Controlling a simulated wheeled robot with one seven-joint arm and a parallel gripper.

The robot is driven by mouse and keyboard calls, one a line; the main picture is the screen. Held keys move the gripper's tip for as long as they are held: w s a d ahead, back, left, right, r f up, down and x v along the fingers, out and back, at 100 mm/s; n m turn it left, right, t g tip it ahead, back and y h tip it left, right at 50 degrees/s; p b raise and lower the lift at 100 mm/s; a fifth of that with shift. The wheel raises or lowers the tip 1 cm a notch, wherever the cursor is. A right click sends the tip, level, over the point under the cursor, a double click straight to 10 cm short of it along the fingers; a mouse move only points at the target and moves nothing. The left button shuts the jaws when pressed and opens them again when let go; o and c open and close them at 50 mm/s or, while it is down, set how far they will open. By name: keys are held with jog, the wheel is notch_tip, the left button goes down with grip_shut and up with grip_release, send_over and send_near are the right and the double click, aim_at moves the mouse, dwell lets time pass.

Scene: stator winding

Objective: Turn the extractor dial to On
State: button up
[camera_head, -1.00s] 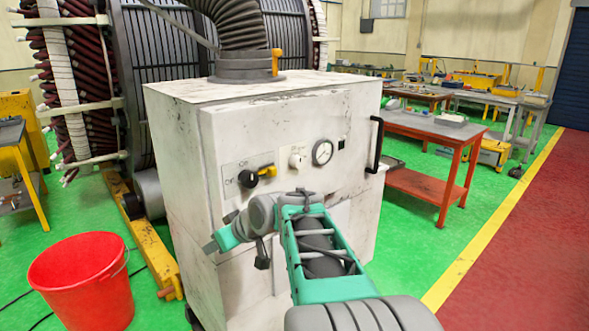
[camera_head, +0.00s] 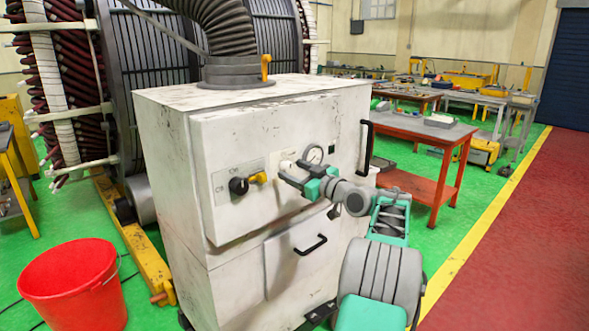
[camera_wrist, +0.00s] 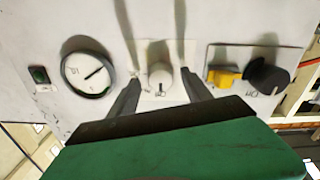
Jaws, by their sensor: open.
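The white extractor cabinet (camera_head: 215,130) stands in front of me. A small white dial (camera_wrist: 160,73) sits on its panel, with a small label plate behind it. Left of it in the head view is a black rotary knob (camera_head: 239,186) with a yellow part (camera_head: 259,178), on a grey plate with lettering. These also show at the right of the wrist view, where the black knob (camera_wrist: 268,76) is clear. My gripper (camera_head: 284,172) is open at the panel. In the wrist view its fingers (camera_wrist: 160,85) lie either side of the white dial; contact cannot be told.
A round gauge (camera_head: 315,154) is beside the white dial. A black side handle (camera_head: 367,147) and a lower door handle (camera_head: 311,245) stick out of the cabinet. A red bucket (camera_head: 70,283) stands at the left. A red workbench (camera_head: 430,140) is behind to the right.

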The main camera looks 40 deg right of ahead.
jog(key=shift+c, duration=0.5)
grip_shut()
